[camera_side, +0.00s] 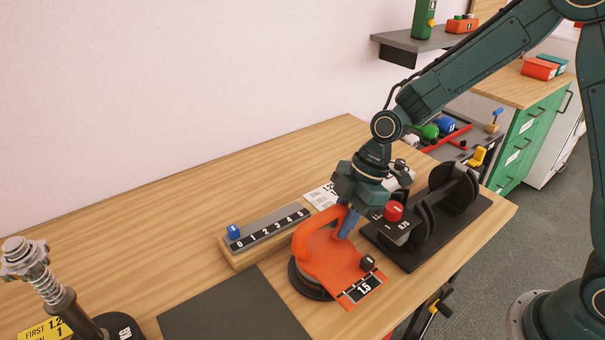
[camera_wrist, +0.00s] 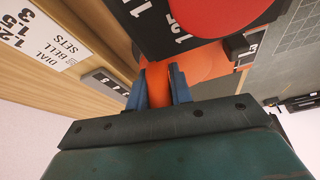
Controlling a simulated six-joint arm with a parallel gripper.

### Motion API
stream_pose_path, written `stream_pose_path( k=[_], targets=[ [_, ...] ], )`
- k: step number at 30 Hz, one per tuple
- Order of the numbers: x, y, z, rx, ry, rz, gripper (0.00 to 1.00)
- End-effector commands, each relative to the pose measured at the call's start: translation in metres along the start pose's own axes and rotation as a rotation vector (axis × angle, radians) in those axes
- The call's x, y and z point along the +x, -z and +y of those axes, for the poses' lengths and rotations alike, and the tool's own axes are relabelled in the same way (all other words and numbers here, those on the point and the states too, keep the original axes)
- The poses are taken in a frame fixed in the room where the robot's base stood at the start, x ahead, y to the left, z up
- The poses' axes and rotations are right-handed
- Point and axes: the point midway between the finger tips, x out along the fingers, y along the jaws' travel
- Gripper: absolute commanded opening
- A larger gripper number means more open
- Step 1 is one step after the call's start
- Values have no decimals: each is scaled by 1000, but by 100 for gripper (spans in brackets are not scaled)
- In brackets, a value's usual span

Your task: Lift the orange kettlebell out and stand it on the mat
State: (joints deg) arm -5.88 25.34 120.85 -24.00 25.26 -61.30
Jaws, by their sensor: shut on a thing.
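The orange kettlebell (camera_side: 322,252) has a thick looped handle and a black label reading 1.5. It sits on or just above a black round base (camera_side: 303,283); I cannot tell whether they touch. My gripper (camera_side: 346,224) reaches down at its handle with blue fingers. In the wrist view, my gripper (camera_wrist: 159,82) has one finger on each side of the orange handle (camera_wrist: 158,86), shut on it. The dark grey mat (camera_side: 232,308) lies flat and bare on the table, left of the kettlebell.
A number rail (camera_side: 268,234) with a blue knob stands behind the mat. A black rack (camera_side: 452,190) with black discs is at the right. A red knob (camera_side: 393,211) is close beside my gripper. A post with a spring (camera_side: 50,285) stands at front left.

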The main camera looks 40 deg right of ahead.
Motion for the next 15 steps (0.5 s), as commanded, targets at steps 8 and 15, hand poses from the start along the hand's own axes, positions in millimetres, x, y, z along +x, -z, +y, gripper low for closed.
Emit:
stream_pose_path(
  k=[8,15],
  targets=[
    [-4,4,1,-1,-6,5,0],
    [-6,6,1,2,-8,6,0]
  ],
)
